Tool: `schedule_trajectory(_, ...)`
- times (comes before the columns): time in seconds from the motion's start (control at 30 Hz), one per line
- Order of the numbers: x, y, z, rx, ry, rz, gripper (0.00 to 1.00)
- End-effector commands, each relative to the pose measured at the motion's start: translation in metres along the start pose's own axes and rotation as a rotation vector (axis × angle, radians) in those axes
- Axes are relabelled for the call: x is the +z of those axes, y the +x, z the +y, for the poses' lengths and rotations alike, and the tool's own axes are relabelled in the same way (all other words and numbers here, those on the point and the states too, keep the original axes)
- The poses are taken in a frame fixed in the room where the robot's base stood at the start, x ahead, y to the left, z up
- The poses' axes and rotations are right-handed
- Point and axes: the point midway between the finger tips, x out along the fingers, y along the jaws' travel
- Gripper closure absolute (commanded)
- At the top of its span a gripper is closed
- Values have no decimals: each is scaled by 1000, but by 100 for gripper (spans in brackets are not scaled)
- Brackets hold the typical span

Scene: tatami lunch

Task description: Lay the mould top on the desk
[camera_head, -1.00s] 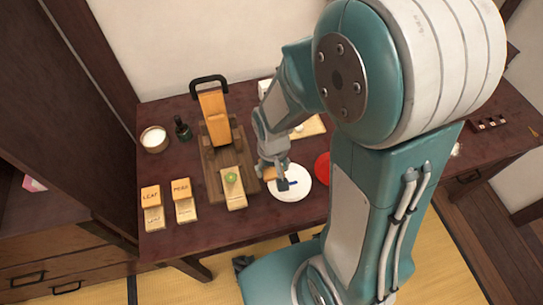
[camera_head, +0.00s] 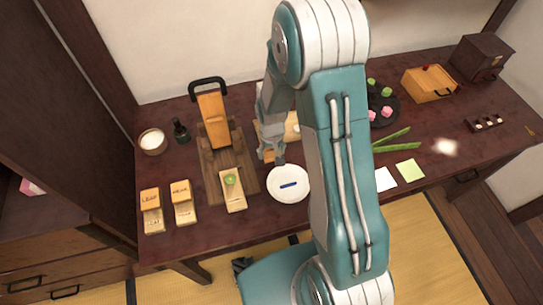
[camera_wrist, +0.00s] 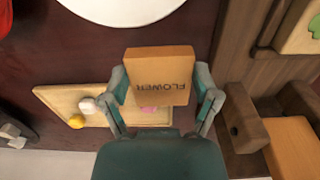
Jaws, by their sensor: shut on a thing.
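My gripper (camera_wrist: 160,85) is shut on an orange wooden mould top marked FLOWER (camera_wrist: 160,72), with one finger on each side of it in the wrist view. In the head view my gripper (camera_head: 270,157) is just behind the white plate (camera_head: 288,196), and the mould top (camera_head: 268,156) shows small at its tip. It appears to be held above the dark wooden desk (camera_head: 220,222). The gap beneath it is hard to judge.
A tray (camera_wrist: 58,94) with small white, yellow and pink pieces lies partly under the block. A mould with a green sweet (camera_head: 231,180) sits on a wooden board (camera_head: 247,180). LEAF (camera_head: 150,195) and another mould top (camera_head: 181,189) stand left. Bare desk lies between plate and board.

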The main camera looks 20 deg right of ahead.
Motion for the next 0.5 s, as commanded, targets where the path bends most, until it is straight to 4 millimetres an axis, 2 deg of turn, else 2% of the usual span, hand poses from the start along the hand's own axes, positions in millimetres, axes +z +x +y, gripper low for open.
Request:
schedule_trajectory(0.17,-10,13,3,0,1,-2,68)
schedule_trajectory(0.3,-9,35,3,0,0,-3,68)
schedule_trajectory(0.5,-9,42,3,0,0,1,68)
